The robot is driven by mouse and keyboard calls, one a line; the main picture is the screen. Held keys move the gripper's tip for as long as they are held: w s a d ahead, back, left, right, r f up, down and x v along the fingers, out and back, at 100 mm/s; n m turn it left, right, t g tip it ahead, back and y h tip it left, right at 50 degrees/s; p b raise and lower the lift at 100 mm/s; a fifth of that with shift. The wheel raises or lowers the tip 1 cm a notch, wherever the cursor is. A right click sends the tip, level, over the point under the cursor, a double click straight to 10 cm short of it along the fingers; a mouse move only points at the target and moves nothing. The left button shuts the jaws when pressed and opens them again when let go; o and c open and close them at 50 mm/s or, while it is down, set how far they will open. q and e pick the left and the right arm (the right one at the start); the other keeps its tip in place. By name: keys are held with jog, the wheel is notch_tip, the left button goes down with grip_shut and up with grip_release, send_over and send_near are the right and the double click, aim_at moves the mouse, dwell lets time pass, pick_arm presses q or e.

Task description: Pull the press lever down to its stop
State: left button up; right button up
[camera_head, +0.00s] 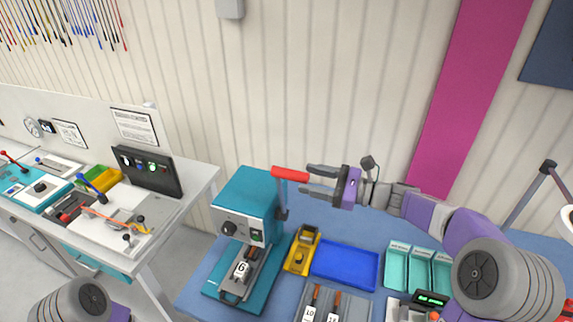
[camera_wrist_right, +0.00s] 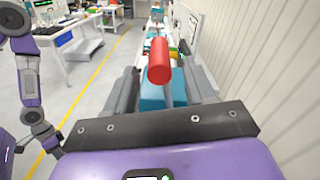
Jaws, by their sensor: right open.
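The teal press (camera_head: 243,205) stands on the blue bench top. Its lever has a red handle (camera_head: 290,173) at the top right of the press, on a grey arm that runs down the press's side. The handle is raised and roughly level. My right gripper (camera_head: 309,178) is open, with its fingertips at the handle's right end. In the right wrist view the red handle (camera_wrist_right: 158,62) lies between the two spread fingers, and I cannot tell whether either touches it. Part of my left arm shows at the lower left, but its gripper is out of sight.
A yellow holder (camera_head: 302,249), a blue tray (camera_head: 344,264) and teal bins (camera_head: 397,268) stand right of the press. A grey rack (camera_head: 340,308) with tagged tools lies in front. A white side table (camera_head: 203,180) is at the left. The ribbed wall rises behind the bench.

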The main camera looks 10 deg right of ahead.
aim_at(280, 173)
jog(key=x, duration=0.5)
jog(key=shift+a+p, duration=0.15)
jog(key=shift+p, duration=0.25)
jog(key=shift+w+a, duration=0.35)
jog(key=shift+c, duration=0.3)
grip_shut()
